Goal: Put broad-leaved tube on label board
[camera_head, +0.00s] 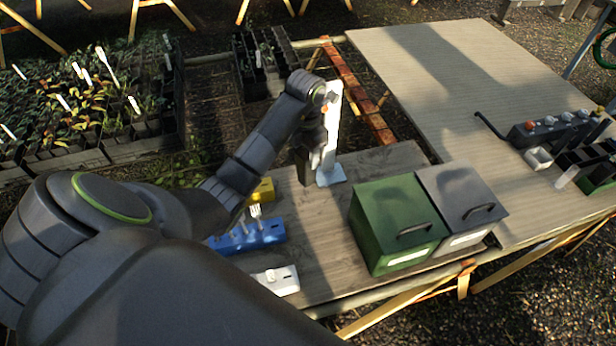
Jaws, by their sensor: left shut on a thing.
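My left gripper (309,146), dark and partly hidden by its own wrist, is at the far side of the small wooden table. It is shut on a dark narrow tube (304,170), which hangs below it just left of a tall white upright board (332,140), likely the label board. The board stands on a pale blue-white foot (331,177). I cannot tell whether the tube touches the board or the tabletop. The tube's leaves are hidden by the gripper. My right gripper is not in view.
A green lidded box (392,215) and a grey one (462,199) stand at right on the wooden table (318,240). A blue block (243,236), a yellow block (263,190) and a white block (281,280) lie at left. Plant trays (135,152) are far left.

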